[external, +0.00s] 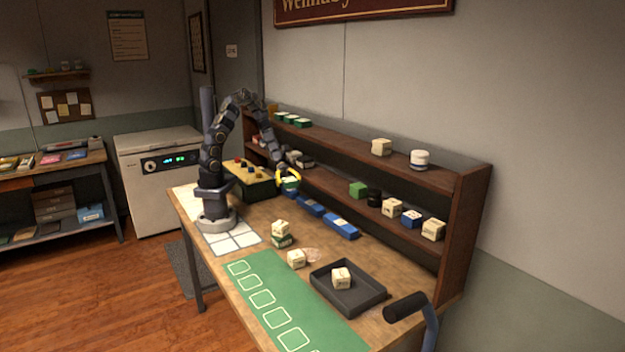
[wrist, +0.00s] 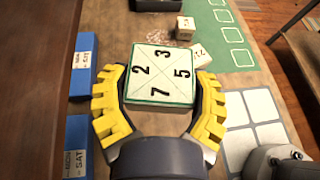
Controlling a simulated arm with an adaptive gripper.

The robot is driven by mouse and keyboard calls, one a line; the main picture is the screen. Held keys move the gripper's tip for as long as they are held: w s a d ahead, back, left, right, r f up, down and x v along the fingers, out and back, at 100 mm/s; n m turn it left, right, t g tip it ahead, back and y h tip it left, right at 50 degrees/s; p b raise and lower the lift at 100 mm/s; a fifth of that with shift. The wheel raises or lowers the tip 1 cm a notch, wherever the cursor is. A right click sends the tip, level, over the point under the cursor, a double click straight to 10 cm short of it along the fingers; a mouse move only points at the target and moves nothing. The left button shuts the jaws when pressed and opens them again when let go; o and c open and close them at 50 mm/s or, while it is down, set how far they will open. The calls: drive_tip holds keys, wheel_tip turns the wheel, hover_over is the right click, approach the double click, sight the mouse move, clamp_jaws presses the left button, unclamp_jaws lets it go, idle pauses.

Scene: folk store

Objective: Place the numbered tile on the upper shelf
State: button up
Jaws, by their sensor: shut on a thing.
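The numbered tile (wrist: 161,73) is a square cream block with a green edge. Its top is split by diagonal lines and shows the digits 3, 2, 5 and 7. My gripper (wrist: 160,108), with yellow fingers, is shut on it from both sides in the wrist view. In the external view my gripper (external: 289,176) is over the back part of the table, and the tile is small there between the fingers. The upper shelf (external: 337,144) of the brown rack runs along the back of the table and carries a cream block, a white round jar and several green pieces.
The lower shelf (external: 335,185) holds several cubes and a black jar. Blue boxes (external: 341,229) lie in front of the rack. A dark tray (external: 366,302) with a cream cube, loose cubes and a green mat (external: 262,273) occupy the nearer table. The upper shelf has bare stretches.

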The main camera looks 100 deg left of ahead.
drive_tip(key=w+d+r+n+t, duration=0.1)
drive_tip(key=w+d+r, duration=0.3)
drive_tip(key=w+d, duration=0.35)
drive_tip(key=w+d+r, duration=0.5)
drive_tip(key=w+d, duration=0.2)
drive_tip(key=w, duration=0.2)
drive_tip(key=w+d+r, duration=0.3)
drive_tip(key=r, duration=0.4)
drive_tip(key=w+d+r, duration=0.2)
drive_tip(key=w+r, duration=0.1)
drive_tip(key=r, duration=0.5)
drive_tip(key=shift+s+a+r+n+t+y, duration=0.55)
drive_tip(key=shift+a+n+t+y, duration=0.2)
drive_tip(key=shift+a+n+y, duration=1.35)
drive_tip(key=shift+s+a+r+n+t+y, duration=0.45)
drive_tip(key=shift+a+n+t+y, duration=0.35)
drive_tip(key=shift+a+n+y, duration=1.25)
drive_tip(key=shift+s+a+r+n+t+y, duration=0.45)
drive_tip(key=shift+s+a+n+t+y, duration=0.25)
drive_tip(key=shift+a+n+y, duration=1.35)
drive_tip(key=shift+w+a+r+m+h, duration=0.1)
drive_tip(key=shift+w+r+m+h, duration=0.25)
drive_tip(key=shift+r+m+h, duration=0.3)
drive_tip(key=shift+w+a+r+m+h, duration=0.1)
drive_tip(key=shift+w+r+m+h, duration=0.3)
drive_tip(key=shift+m, duration=0.45)
